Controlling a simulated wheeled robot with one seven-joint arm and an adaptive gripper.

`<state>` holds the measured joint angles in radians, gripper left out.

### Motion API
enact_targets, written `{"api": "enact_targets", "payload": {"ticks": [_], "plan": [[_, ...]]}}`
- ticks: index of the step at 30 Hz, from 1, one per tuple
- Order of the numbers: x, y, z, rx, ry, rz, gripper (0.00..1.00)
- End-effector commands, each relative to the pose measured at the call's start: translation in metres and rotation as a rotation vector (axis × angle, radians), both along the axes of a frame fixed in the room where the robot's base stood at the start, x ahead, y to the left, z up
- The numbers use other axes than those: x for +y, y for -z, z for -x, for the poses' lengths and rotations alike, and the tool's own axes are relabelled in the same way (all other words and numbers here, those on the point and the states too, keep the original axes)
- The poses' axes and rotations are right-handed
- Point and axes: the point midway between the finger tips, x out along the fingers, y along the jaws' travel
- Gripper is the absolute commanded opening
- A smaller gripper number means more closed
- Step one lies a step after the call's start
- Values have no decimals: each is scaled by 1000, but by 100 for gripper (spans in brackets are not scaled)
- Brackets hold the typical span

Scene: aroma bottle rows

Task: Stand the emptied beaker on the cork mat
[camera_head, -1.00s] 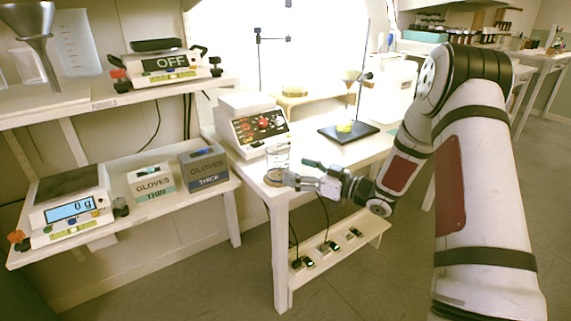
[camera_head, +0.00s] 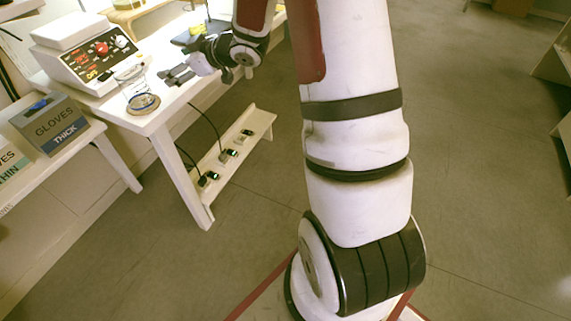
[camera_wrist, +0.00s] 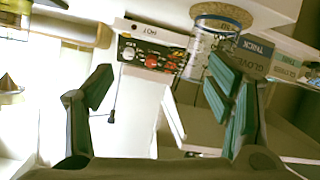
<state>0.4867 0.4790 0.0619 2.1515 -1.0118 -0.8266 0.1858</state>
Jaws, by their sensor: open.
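The clear glass beaker (camera_head: 133,85) stands upright on the round cork mat (camera_head: 146,108) near the front corner of the white table. No liquid shows in it. My gripper (camera_head: 178,77) is open and empty to the right of the beaker, with a gap between them. In the wrist view, which is upside down, my gripper's fingers (camera_wrist: 164,80) are spread wide. The cork mat (camera_wrist: 222,13) and the beaker (camera_wrist: 203,45) show there at the upper right, the beaker partly behind a finger.
A glove box (camera_head: 50,122) sits on the lower side shelf to the left. A low shelf with several small devices (camera_head: 235,143) is under the table. The floor to the right is clear.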

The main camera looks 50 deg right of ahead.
Motion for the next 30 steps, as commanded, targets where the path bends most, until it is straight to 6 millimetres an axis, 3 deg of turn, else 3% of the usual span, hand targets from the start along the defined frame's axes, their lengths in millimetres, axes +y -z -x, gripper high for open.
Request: {"api": "enact_targets", "payload": {"ticks": [1,5,11,17,24,27,30], "plan": [[-2,-17,5,27,55,55,74],[-15,-45,31,130,216,156,74],[-20,-81,105,312,439,222,74],[-1,-96,210,536,591,197,74],[51,-90,354,852,629,98,74],[74,-86,406,972,599,63,74],[90,-83,444,1062,563,39,74]]}}
